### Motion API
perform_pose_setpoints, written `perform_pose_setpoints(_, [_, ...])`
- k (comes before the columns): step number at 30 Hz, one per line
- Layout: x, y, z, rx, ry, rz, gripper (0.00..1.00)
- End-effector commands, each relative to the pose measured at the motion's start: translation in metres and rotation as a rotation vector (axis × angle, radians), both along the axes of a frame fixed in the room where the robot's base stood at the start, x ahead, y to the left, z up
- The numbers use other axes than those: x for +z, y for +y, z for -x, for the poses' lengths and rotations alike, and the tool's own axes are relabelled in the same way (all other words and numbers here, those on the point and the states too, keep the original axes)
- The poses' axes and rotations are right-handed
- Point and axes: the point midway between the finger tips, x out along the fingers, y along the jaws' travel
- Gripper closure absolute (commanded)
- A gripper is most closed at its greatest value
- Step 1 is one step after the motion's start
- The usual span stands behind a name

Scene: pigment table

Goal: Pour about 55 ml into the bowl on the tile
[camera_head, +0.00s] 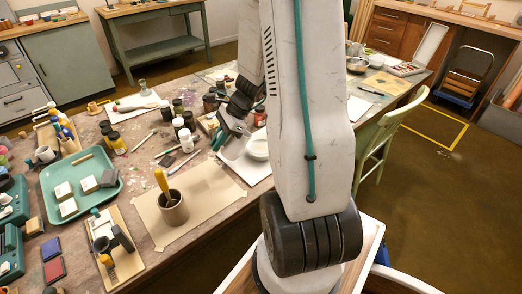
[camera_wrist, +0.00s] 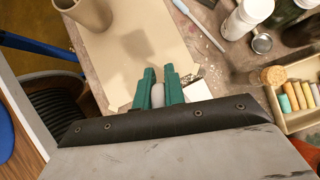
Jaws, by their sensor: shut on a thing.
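My gripper (camera_head: 222,139), with teal fingers, is over the table left of my arm. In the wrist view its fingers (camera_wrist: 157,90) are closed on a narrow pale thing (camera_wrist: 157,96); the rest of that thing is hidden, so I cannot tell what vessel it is. A white bowl (camera_head: 258,149) stands just right of the gripper, partly behind my arm, on a flat white piece (camera_head: 250,170) that may be the tile. No level or stream of liquid is visible.
A brown cup (camera_head: 172,207) with a yellow-handled tool stands on brown paper (camera_head: 205,196). Jars (camera_head: 186,140) crowd the table behind the gripper. A green tray (camera_head: 82,186) is at left, a green chair (camera_head: 378,135) at right. A pastel box (camera_wrist: 300,118) shows in the wrist view.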

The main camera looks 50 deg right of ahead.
Motion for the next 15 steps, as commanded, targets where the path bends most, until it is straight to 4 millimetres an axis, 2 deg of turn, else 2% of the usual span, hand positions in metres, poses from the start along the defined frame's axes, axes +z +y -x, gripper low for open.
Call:
perform_pose_setpoints(6, [-0.023,0.017,-0.008,0.008,0.071,0.134,1.00])
perform_pose_setpoints(15, [-0.037,0.032,-0.017,0.007,0.175,0.328,1.00])
